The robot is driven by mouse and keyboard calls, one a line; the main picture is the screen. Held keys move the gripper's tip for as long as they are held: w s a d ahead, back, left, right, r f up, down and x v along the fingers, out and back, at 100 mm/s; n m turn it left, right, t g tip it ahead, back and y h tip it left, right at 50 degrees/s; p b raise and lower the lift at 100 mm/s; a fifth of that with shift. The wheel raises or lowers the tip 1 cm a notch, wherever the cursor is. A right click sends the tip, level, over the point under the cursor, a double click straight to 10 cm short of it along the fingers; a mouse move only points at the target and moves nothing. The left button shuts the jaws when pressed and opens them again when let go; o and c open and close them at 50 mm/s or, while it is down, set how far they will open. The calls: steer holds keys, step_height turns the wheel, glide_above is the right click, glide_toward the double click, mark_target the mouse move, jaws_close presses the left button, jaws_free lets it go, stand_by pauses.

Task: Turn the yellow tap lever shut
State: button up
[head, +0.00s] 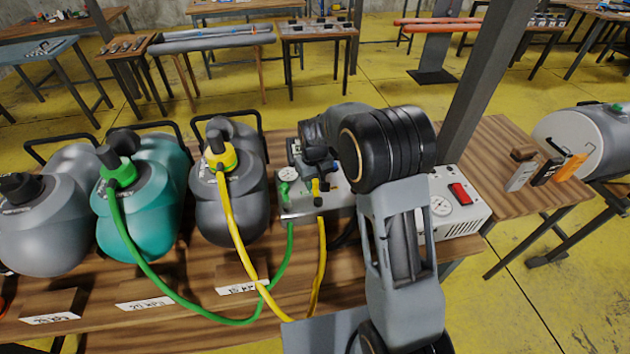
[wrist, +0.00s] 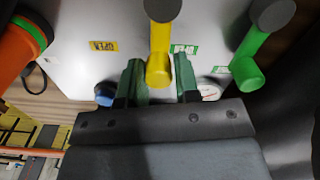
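The yellow tap lever (wrist: 159,66) stands out from a pale metal box (wrist: 70,75) in the wrist view. My gripper (wrist: 160,84) is open, with one green finger on each side of the lever's end. The fingers look close to it; I cannot tell whether they touch. A yellow "open" label (wrist: 103,46) is left of the lever and a green label (wrist: 185,49) is right of it. In the head view the yellow lever (head: 316,188) shows small below my wrist, which hides part of the box (head: 300,209).
A green tap lever (wrist: 247,72) is right of the yellow one in the wrist view. Yellow (head: 236,235) and green (head: 160,285) hoses run from the box to cylinders on the bench. A white box with a gauge (head: 463,210) stands right of my arm.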

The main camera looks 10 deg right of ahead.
mark_target(314, 181)
steer(key=o, duration=0.4)
steer(key=shift+c, duration=0.2)
step_height(314, 181, up, 14)
stand_by(0.4)
steer(key=shift+f, duration=0.1)
